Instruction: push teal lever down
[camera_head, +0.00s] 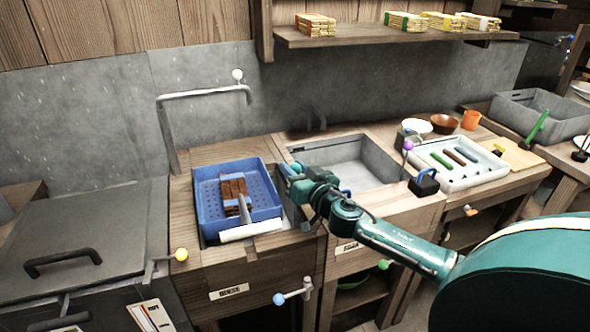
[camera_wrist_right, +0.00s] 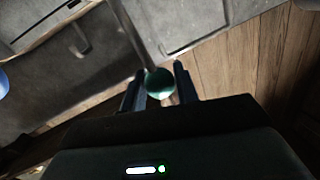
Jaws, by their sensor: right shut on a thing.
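The teal lever (camera_wrist_right: 159,84) shows in the right wrist view as a round teal knob on a thin grey rod. The knob sits between the two dark fingers of my right gripper (camera_wrist_right: 160,88), which is shut on it. In the head view my right arm reaches in from the right, and its gripper (camera_head: 291,178) is at the right edge of the blue basket, beside the sink. There the gripper hides most or all of the teal lever. My left gripper is not in view.
A blue basket (camera_head: 205,208) holding a brown block stands left of the gripper. The grey sink (camera_head: 345,160) is just behind it. A pale tray (camera_head: 440,178) lies to the right.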

